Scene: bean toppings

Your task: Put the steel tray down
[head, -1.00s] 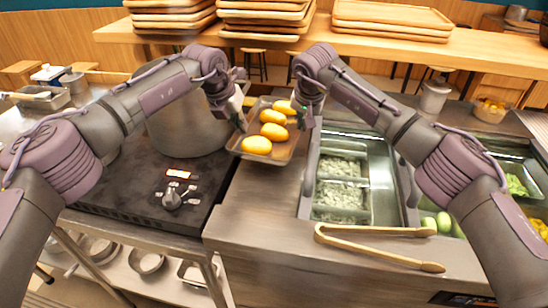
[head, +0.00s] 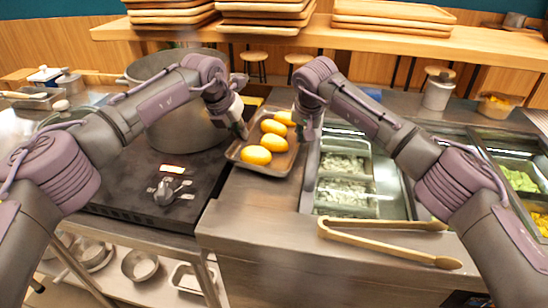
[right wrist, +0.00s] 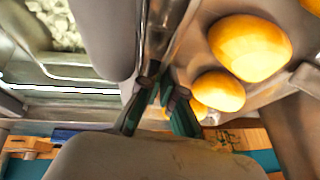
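The steel tray (head: 250,166) holds several yellow oval pieces of food (head: 256,155) in a row. It is over the steel counter strip between the big pot and the topping wells. I cannot tell whether its underside touches the counter. My left gripper (head: 242,130) is at the tray's left rim and appears shut on it. My right gripper (head: 305,131) is at the right rim. In the right wrist view its green-padded fingers (right wrist: 160,98) close on the tray's edge, with the yellow food just to the right.
A large steel pot (head: 180,118) stands on the dark stove at left. Topping wells (head: 345,188) lie close to the tray's right. Wooden tongs (head: 385,243) lie on the front counter. The counter (head: 250,215) in front of the tray is clear.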

